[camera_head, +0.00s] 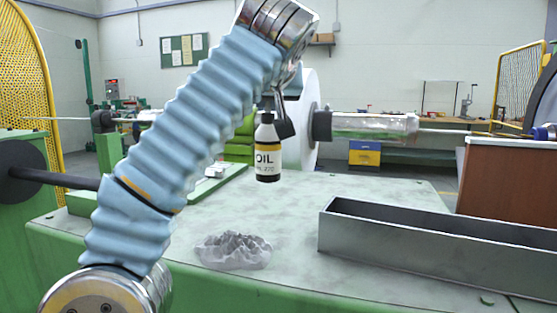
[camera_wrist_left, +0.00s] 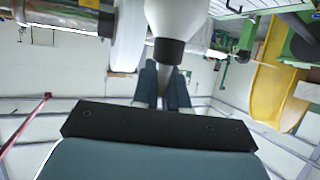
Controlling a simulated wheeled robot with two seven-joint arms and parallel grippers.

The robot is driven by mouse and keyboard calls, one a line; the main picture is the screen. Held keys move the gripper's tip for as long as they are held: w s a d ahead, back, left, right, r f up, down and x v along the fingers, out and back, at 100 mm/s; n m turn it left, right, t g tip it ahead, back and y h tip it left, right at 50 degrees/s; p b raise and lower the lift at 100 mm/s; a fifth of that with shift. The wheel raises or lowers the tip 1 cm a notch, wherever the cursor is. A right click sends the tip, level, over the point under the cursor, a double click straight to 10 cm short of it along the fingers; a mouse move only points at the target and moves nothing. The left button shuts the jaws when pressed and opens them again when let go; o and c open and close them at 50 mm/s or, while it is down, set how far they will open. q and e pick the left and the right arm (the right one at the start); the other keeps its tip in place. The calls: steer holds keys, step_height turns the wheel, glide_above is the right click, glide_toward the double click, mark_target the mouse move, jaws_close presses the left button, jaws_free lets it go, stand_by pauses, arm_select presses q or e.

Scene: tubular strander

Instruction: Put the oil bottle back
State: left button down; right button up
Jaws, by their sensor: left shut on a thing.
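My right gripper is in neither view.
A grey open metal tray (camera_head: 440,238) stands on the table at the right. A crumpled grey-white cloth (camera_head: 233,250) lies at the front. A machine shaft with a clear tube (camera_head: 370,125) runs behind the bottle. The table between cloth and tray is bare.

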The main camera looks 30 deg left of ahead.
mark_target(268, 140)
arm_select(q)
steer(key=w+a+f+b, duration=0.1)
steer(key=w+f+b, duration=0.1)
steer(key=w+f, duration=0.4)
step_height(268, 140, down, 4)
steer(key=shift+w+a+r, duration=0.1)
steer(key=shift+w+a, duration=0.25)
steer(key=shift+w, duration=0.05)
steer(key=shift+f, duration=0.2)
steer(key=c, duration=1.2)
jaws_free()
steer(key=shift+o, duration=0.2)
steer(key=shift+r, duration=0.15)
steer(key=v, duration=1.2)
